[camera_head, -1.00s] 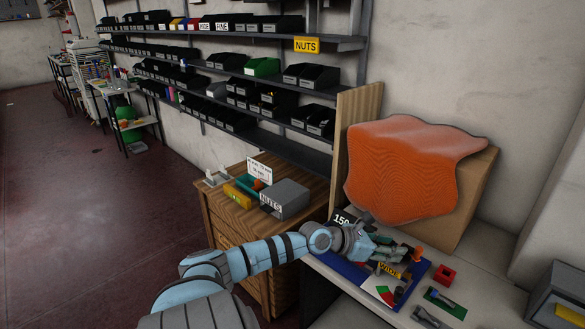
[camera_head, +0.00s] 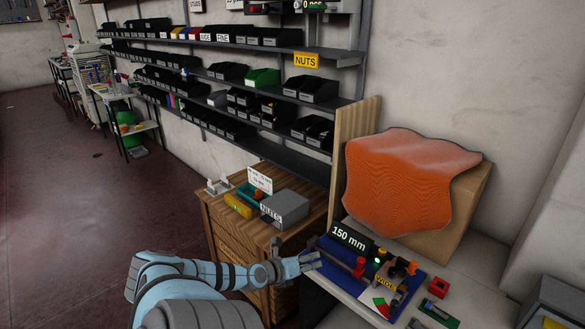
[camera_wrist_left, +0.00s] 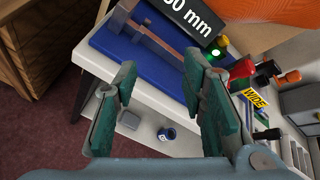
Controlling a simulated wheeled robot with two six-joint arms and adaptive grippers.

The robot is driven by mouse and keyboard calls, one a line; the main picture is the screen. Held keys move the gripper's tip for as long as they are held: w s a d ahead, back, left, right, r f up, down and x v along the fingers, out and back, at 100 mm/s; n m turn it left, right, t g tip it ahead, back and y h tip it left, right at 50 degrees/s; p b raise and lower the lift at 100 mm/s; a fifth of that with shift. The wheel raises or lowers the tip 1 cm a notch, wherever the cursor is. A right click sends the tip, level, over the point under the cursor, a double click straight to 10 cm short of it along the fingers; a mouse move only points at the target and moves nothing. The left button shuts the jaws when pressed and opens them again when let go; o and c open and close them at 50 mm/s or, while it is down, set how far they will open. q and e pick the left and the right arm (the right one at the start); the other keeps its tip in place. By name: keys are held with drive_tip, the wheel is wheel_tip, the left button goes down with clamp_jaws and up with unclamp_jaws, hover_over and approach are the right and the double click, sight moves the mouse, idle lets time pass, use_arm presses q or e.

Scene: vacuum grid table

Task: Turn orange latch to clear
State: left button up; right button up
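A blue fixture board (camera_head: 353,284) lies on the light table, with a "150 mm" sign (camera_head: 351,240) at its back edge. The orange latch (camera_head: 411,268) is at the right part of the fixture; an orange-ended part also shows in the left wrist view (camera_wrist_left: 293,76). A red part (camera_head: 360,267) and a lit green lamp (camera_head: 377,262) are left of it; the lamp also shows in the wrist view (camera_wrist_left: 215,53). My left gripper (camera_head: 312,261) is at the board's left side, apart from the latch. In the wrist view its fingers (camera_wrist_left: 162,62) are spread and empty. My right gripper is not in view.
A yellow "WIDE" label (camera_head: 385,282) and a red-green-white card (camera_head: 378,304) lie by the fixture. A red block (camera_head: 438,287) stands to the right. An orange cloth (camera_head: 405,180) drapes over a box behind. A wooden cabinet (camera_head: 225,235) with bins stands left.

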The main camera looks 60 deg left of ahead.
use_arm(q)
drive_tip(key=s+a+f+n+g+y, duration=0.1)
drive_tip(key=s+f+n, duration=0.3)
drive_tip(key=shift+a+f+g, duration=0.15)
drive_tip(key=shift+f+g, duration=0.15)
drive_tip(key=shift+f, duration=0.1)
